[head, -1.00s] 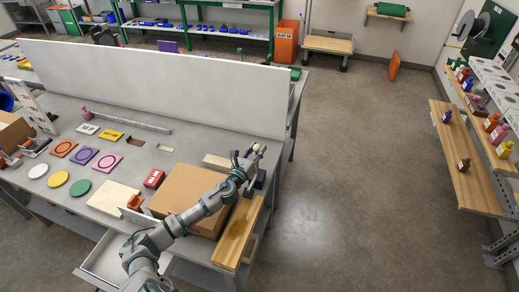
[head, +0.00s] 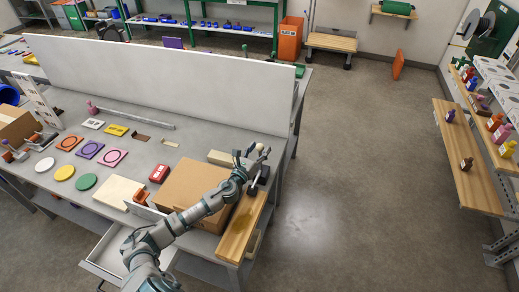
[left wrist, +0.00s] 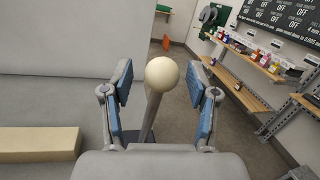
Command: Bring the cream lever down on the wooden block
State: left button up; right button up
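The lever has a round cream knob (left wrist: 162,73) on a grey rod, and the rod leans in the left wrist view. In the head view the knob (head: 259,147) is at the right end of the workbench, above a dark base (head: 263,176). My left gripper (head: 251,157) is at the knob. In the left wrist view its blue-padded fingers (left wrist: 160,84) stand open on both sides of the knob, with gaps visible. A pale wooden block (left wrist: 38,143) lies to the left, and it also shows in the head view (head: 220,158). My right gripper is not in view.
A cardboard box (head: 190,190) stands under my left arm. A wooden board (head: 241,228) runs along the bench's right edge. A white panel (head: 160,83) rises behind the bench. An open drawer (head: 105,250) juts out in front. The floor on the right is clear.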

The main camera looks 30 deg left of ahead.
pick_arm(q)
jog(key=s+f, duration=0.1)
jog(key=s, duration=1)
jog(key=shift+s+d+f, duration=0.15)
jog(key=shift+s+f, duration=0.05)
jog(key=shift+s, duration=0.2)
